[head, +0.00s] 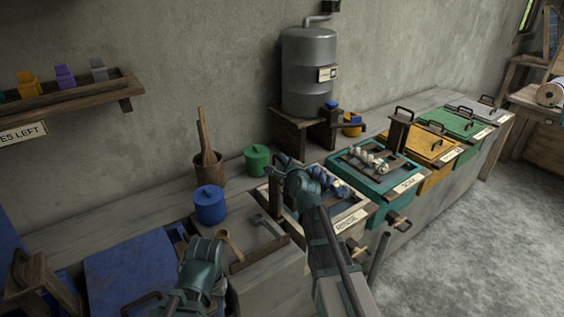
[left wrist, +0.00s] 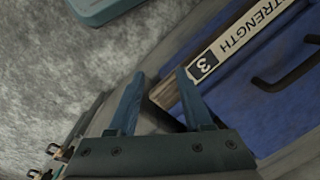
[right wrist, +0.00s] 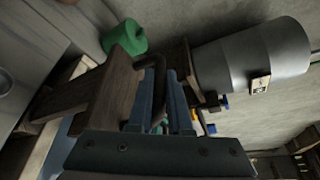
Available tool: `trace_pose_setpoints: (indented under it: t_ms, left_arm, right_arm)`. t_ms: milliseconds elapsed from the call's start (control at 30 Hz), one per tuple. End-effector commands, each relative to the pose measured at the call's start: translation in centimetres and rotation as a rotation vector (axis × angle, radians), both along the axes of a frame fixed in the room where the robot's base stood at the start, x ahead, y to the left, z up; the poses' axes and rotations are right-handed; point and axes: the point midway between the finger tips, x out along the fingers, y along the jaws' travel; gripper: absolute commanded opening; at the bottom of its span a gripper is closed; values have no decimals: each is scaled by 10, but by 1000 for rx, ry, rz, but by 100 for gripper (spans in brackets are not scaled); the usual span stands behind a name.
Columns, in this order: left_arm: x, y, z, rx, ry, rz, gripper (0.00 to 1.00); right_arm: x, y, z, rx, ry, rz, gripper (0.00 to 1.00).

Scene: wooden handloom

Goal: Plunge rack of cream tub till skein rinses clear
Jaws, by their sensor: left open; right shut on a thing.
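The cream tub (head: 368,207) with the RINSE label stands in the row on the bench, left of the teal tub. Its wooden rack has an upright post (head: 275,192) at the left end, and a blue and white skein (head: 328,181) lies across it, partly hidden by my right arm. My right gripper (right wrist: 164,80) is shut on the dark handle (right wrist: 157,66) at the post's top. I cannot tell how deep the skein sits or how clear the water is. My left gripper (left wrist: 158,82) is open and empty over the bench front, near a blue lid (left wrist: 245,100) marked STRENGTH 3.
The teal tub (head: 368,211) has its own rack with a pale skein (head: 367,157). Yellow (head: 416,146) and green (head: 447,121) lidded tubs stand further right. A metal tank (head: 308,75) is behind. A blue pot (head: 209,205), a green pot (head: 257,159) and wooden spoon (head: 229,244) sit left.

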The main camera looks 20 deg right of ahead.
Motion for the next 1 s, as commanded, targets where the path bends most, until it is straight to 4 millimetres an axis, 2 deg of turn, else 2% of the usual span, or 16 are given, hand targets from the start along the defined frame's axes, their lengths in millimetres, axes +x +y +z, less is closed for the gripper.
trace_pose_setpoints:
  t_ms: [33,100,400,433,567,1000]
  left_arm:
    - [0,0,12,0,0,0,50]
    - [0,0,16,0,0,0,50]
    - [0,0,14,0,0,0,50]
    - [0,0,14,0,0,0,50]
    - [0,0,14,0,0,0,50]
    - [0,0,15,0,0,0,50]
  right_arm:
    - [0,0,12,-1,-2,-1,0]
    - [0,0,17,-1,-2,-1,0]
    - [1,-1,16,-2,-6,-3,0]
    - [1,-1,16,-2,-6,-3,23]
    - [1,-1,15,-1,-5,-3,46]
    - [-4,0,15,-1,-2,-1,47]
